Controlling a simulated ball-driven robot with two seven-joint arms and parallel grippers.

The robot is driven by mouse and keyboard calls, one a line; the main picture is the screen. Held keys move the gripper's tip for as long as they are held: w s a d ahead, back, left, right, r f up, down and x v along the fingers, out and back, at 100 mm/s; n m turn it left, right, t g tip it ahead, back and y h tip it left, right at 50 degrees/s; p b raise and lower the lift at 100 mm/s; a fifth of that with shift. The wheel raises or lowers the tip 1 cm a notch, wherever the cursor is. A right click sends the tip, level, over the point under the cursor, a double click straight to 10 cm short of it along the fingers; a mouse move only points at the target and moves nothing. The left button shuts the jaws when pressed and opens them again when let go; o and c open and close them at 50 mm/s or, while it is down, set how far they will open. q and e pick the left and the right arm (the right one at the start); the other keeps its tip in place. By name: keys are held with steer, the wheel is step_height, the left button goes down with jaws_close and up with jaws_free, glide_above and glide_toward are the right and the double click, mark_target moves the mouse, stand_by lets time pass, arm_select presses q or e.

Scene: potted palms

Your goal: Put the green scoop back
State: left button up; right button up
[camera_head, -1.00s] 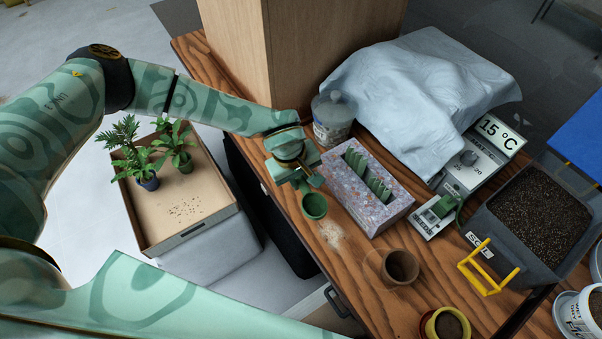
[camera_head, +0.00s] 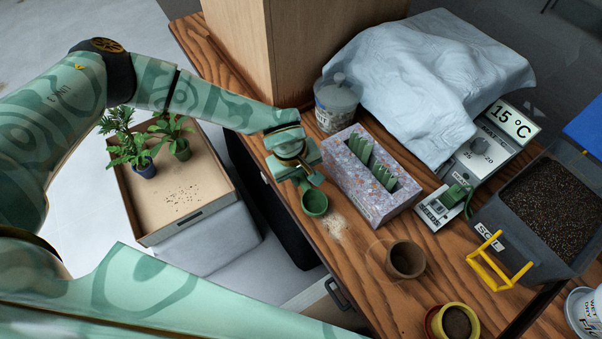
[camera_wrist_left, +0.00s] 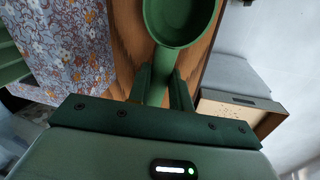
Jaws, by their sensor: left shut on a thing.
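The green scoop (camera_head: 315,203) is held by my left gripper (camera_head: 303,184) over the near edge of the wooden bench, beside a pale patch of spilled grains (camera_head: 335,230). In the left wrist view the round bowl of the scoop (camera_wrist_left: 182,22) points away from the gripper, and its handle sits between the two fingers (camera_wrist_left: 160,88). The bowl looks empty. Whether the scoop touches the bench cannot be told. My right gripper does not show.
A speckled block (camera_head: 372,208) with green labels stands right of the scoop, a lidded jar (camera_head: 336,104) behind. A brown pot (camera_head: 405,260), a yellow pot (camera_head: 456,323) and a soil bin (camera_head: 480,215) stand nearer and right. A tray of palms (camera_head: 205,215) is left of the bench.

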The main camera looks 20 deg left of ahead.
arm_select(q)
steer(key=shift+f, duration=0.5)
steer(key=o, duration=1)
steer(key=shift+r, duration=0.1)
step_height(320, 180, up, 16)
steer(key=s+a+p, duration=0.2)
steer(key=p, duration=0.2)
steer(key=shift+a, duration=0.15)
steer(key=shift+s, duration=0.15)
